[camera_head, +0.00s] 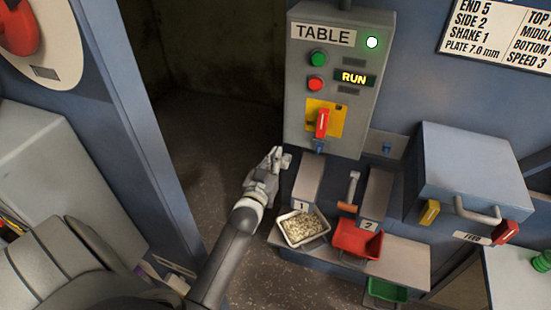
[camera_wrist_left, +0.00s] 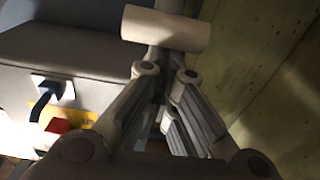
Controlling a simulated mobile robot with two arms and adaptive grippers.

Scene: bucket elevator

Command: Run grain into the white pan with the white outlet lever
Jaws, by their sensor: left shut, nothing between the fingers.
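The white pan (camera_head: 322,236) sits under outlet 1 (camera_head: 307,182) and holds a bed of pale grain (camera_head: 302,227). My left gripper (camera_head: 276,160) is shut and empty, to the left of outlet 1's upper end, above and left of the pan. In the left wrist view a pale cylindrical bar (camera_wrist_left: 165,28), which looks like the white outlet lever's handle, lies across just beyond my shut fingers (camera_wrist_left: 165,65). I cannot tell whether they touch it. In the head view the lever is hard to separate from my gripper. My right gripper is not in view.
A red pan (camera_head: 357,241) sits under outlet 2 (camera_head: 376,190), with an orange-handled lever (camera_head: 351,188) beside it. A green pan (camera_head: 386,290) is lower down. The TABLE control box (camera_head: 337,100) shows RUN and a lit green lamp. A grey box (camera_head: 465,165) stands right.

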